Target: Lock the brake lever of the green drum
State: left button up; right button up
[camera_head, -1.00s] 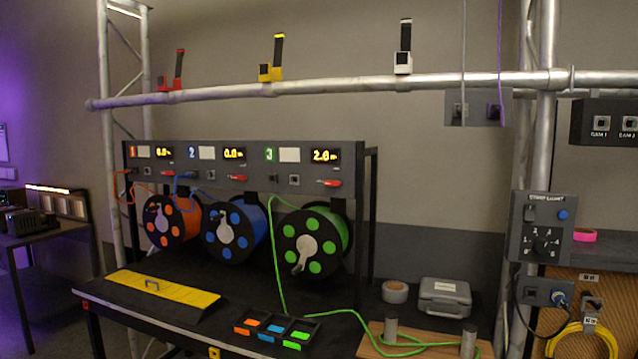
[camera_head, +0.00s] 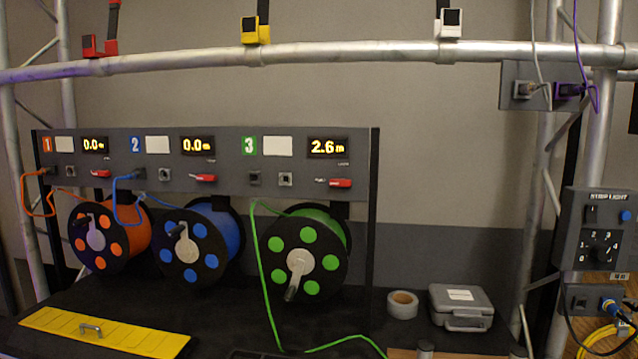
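The green drum (camera_head: 309,254) is the rightmost of three cable drums under the grey panel, with a black face, green dots and a silver crank pointing down. Its green cable (camera_head: 262,281) hangs from the drum's left side to the table. Above it, panel section 3 shows "2.6 m" on its display (camera_head: 328,147). A red brake lever (camera_head: 335,182) lies roughly level below that display. Red levers also sit in section 1 (camera_head: 101,173) and section 2 (camera_head: 203,178), both roughly level. Neither of my grippers shows in the view.
The orange drum (camera_head: 108,236) and blue drum (camera_head: 190,246) stand to the left. A yellow ramp (camera_head: 120,334) lies at the table's front left. A tape roll (camera_head: 402,304) and grey case (camera_head: 461,307) sit on the right. A truss pipe (camera_head: 340,56) crosses above the panel.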

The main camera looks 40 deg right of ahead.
aim_at(342, 182)
jog(key=u, duration=0.75)
jog(key=i, duration=0.2)
jog(key=z, duration=2.9)
jog(key=k, duration=0.6)
jog(key=z, duration=0.2)
jog(key=i, duration=0.55)
jog(key=u, duration=0.25)
jog(key=k, duration=0.55)
jog(key=z, duration=0.15)
jog(key=i, duration=0.4)
jog(key=z, duration=0.05)
